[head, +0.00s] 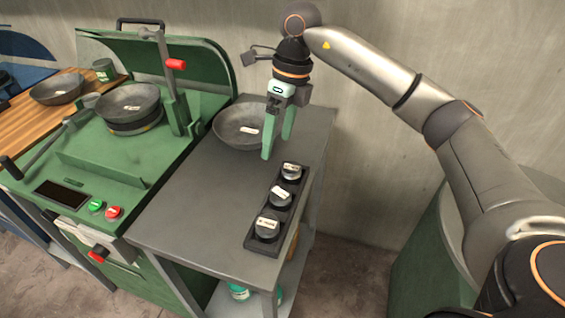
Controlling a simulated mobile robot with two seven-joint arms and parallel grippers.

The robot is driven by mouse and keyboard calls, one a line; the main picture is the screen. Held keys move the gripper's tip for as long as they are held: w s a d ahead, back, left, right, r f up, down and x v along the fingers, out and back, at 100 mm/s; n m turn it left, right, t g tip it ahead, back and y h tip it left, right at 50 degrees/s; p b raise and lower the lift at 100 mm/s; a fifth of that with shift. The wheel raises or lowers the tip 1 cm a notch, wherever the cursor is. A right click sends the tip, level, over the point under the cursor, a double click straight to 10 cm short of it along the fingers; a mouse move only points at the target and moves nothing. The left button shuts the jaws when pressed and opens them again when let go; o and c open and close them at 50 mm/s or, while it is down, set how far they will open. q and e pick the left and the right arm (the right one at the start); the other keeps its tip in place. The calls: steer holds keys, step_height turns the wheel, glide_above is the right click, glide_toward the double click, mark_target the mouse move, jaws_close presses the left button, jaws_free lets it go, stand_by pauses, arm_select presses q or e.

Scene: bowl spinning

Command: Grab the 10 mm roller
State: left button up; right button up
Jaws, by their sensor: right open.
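A black rack (251,240) on the grey side table holds three dark rollers with pale labels in a row. The near roller (267,232), the middle roller (281,200) and the far roller (292,172) sit upright in it. The label text is too small to read, so I cannot tell which is the 10 mm roller. My right gripper (278,150) points down with green fingers, open and empty, above the table just behind the far roller. It partly covers a grey bowl. My left gripper is not in view.
A grey bowl (231,128) stands at the table's back. The green spinning machine (120,165) stands left, with a bowl (128,97) mounted on it and a red-handled lever (176,64). The grey table (190,215) is clear left of the rack. The wall is close behind.

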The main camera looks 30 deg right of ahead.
mark_target(293, 167)
steer(key=d+r+h, duration=0.1)
steer(key=d+h, duration=0.1)
steer(key=d, duration=0.2)
steer(key=shift+m, duration=0.3)
steer(key=f, duration=1.1)
steer(key=shift+w, duration=0.3)
steer(key=shift+c, duration=0.3)
jaws_close()
